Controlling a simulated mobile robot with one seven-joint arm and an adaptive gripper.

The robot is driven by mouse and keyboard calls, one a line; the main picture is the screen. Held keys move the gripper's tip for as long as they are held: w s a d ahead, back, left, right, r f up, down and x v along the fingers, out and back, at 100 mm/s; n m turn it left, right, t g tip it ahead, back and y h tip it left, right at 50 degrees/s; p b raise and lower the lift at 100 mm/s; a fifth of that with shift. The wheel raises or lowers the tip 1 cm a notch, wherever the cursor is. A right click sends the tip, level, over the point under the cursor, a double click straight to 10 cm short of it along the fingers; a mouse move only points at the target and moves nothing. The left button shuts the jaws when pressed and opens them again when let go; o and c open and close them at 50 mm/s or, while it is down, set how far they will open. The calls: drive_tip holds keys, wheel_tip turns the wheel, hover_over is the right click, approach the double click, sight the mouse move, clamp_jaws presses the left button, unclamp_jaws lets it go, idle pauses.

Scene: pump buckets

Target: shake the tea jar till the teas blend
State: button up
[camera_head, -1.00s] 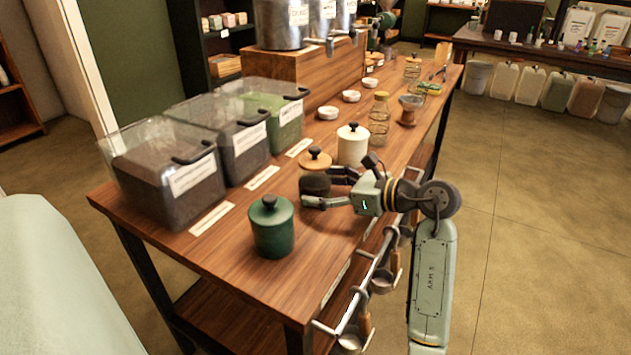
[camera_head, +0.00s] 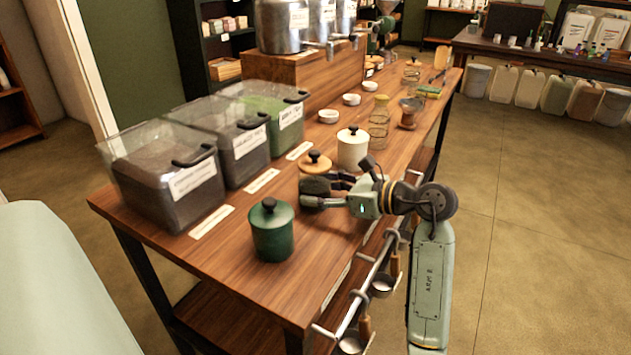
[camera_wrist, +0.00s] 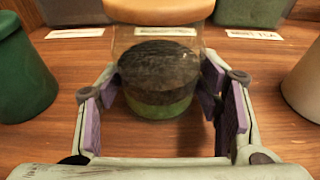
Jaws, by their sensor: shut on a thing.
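The tea jar (camera_wrist: 158,85) is clear, with a wooden lid (camera_wrist: 160,10) on top. In the wrist view it stands upright between my fingers, with dark tea in a band above green tea. In the head view the jar (camera_head: 314,187) is partly hidden by my gripper, and its lid has a black knob. My gripper (camera_head: 325,193) is shut on the jar's sides from the right. In the wrist view its purple finger pads (camera_wrist: 160,98) flank the jar. I cannot tell whether the jar's base touches the table.
A green canister (camera_head: 272,237) stands left of the jar and a white canister (camera_head: 352,150) behind right. Clear bins (camera_head: 165,175) of tea line the table's left side. Small dishes, a glass jar (camera_head: 379,125) and hanging ladles (camera_head: 383,283) are nearby. The wooden front left (camera_head: 245,290) is bare.

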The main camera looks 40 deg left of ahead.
sight(322, 164)
drive_tip(key=c, duration=0.5)
drive_tip(key=shift+r+p, duration=2.5)
drive_tip(key=shift+r, duration=2.55)
